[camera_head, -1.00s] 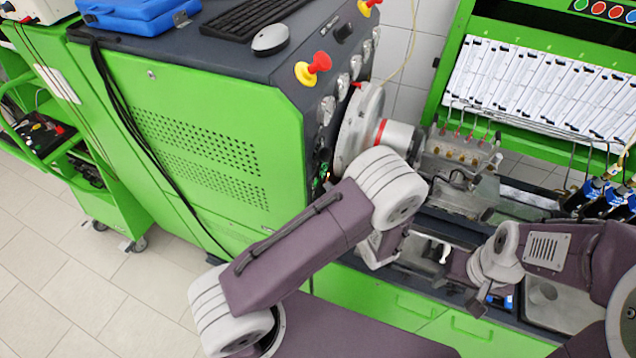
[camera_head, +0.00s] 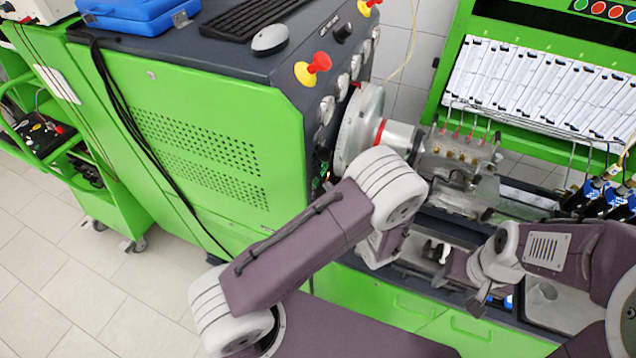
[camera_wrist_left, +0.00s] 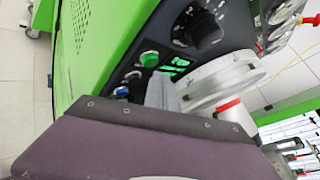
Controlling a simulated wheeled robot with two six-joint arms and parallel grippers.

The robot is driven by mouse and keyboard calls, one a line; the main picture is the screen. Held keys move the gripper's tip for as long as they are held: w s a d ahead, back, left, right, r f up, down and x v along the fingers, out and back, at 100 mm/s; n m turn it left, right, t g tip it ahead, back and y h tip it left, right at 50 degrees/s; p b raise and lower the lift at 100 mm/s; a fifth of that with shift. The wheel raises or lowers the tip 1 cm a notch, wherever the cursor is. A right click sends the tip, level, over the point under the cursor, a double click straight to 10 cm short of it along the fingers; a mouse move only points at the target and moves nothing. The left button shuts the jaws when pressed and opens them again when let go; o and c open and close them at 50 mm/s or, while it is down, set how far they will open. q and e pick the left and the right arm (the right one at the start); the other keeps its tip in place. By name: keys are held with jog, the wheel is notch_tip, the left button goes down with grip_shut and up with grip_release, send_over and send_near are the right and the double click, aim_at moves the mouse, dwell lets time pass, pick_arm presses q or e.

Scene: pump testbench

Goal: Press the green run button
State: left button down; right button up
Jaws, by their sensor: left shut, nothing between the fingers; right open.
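The green button (camera_wrist_left: 149,58) sits on the dark control panel in the left wrist view, beside a small lit green display (camera_wrist_left: 177,63). A blue button (camera_wrist_left: 121,91) is lower left of it. My left gripper (camera_wrist_left: 162,92) is shut and empty, its grey fingertips just below the green button in the picture; I cannot tell the gap in depth. In the head view my own left arm hides the fingers and the button. My right gripper (camera_head: 480,288) is open and empty over the bench, partly hidden by its wrist.
A large black knob (camera_wrist_left: 198,32) is on the same panel, above the display. A round flange (camera_head: 360,128) sticks out beside the panel, close to my left wrist. A red emergency knob (camera_head: 316,64) stands on the cabinet's top edge. Open floor lies at the left.

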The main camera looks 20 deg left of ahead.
pick_arm(q)
jog(key=shift+a, duration=0.1)
jog(key=shift+a, duration=0.35)
